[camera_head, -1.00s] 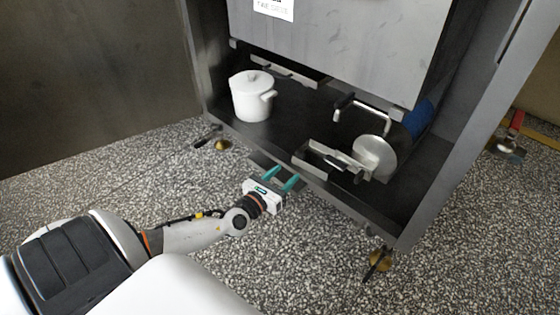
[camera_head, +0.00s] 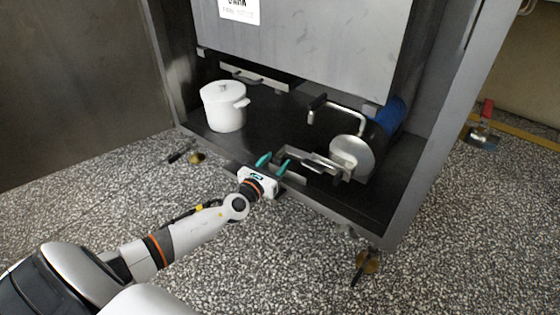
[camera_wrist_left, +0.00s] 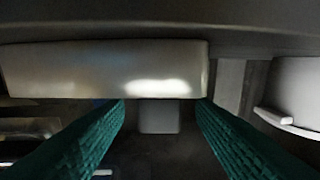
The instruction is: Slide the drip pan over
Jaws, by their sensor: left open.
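The dark, shallow floor of the open cabinet (camera_head: 258,140) looks like the drip pan, though I cannot tell its borders for sure. My left gripper (camera_head: 273,162) is at the cabinet's front edge, its teal fingers apart and reaching over the edge. In the left wrist view the open fingers (camera_wrist_left: 160,120) point towards a pale metal bar (camera_wrist_left: 105,70) and a small grey block (camera_wrist_left: 160,116). Nothing is clearly held between them. My right gripper is out of view.
A white lidded pot (camera_head: 223,107) stands on the cabinet floor at the left. A large grey panel (camera_head: 300,45) hangs above.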

